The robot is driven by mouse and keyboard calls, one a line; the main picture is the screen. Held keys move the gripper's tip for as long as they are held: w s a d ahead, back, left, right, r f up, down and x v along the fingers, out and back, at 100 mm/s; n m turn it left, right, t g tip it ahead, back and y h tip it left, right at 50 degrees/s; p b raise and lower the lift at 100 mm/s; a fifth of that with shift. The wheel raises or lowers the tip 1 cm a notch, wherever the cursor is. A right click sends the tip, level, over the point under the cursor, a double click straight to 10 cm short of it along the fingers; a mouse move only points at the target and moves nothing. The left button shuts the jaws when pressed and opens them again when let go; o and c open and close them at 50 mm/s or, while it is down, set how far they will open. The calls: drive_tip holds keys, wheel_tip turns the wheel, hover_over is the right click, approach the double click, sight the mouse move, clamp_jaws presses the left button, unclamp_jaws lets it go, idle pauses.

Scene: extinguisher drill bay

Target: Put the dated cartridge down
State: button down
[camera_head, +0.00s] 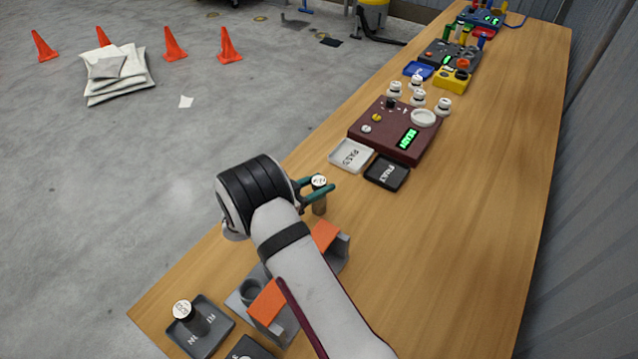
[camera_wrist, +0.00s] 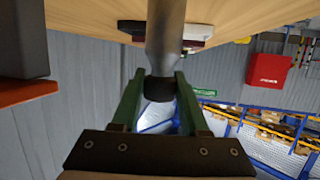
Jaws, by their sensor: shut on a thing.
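My gripper (camera_head: 322,189) has dark green fingers and is shut on a grey cylindrical cartridge (camera_head: 319,207) with a pale, marked cap. The cartridge stands about upright over the wooden table, between the maroon device and the grey-and-orange rack. I cannot tell whether its base touches the table, and its marking is too small to read. In the wrist view the cartridge (camera_wrist: 165,35) sits between both fingers (camera_wrist: 158,92). Another cartridge (camera_head: 196,323) with a pale cap stands upright in a grey tray (camera_head: 216,343) at the lower left.
The grey rack (camera_head: 240,300) with orange parts (camera_head: 268,302) is partly hidden by my arm. A white tray (camera_head: 338,161) and a black tray (camera_head: 397,184) lie before the maroon device (camera_head: 400,148). Several white-capped pieces stand behind it. The table's right side (camera_head: 450,250) is clear.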

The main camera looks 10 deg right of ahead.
drive_tip(key=shift+f, duration=0.15)
drive_tip(key=shift+c, duration=2.1)
unclamp_jaws()
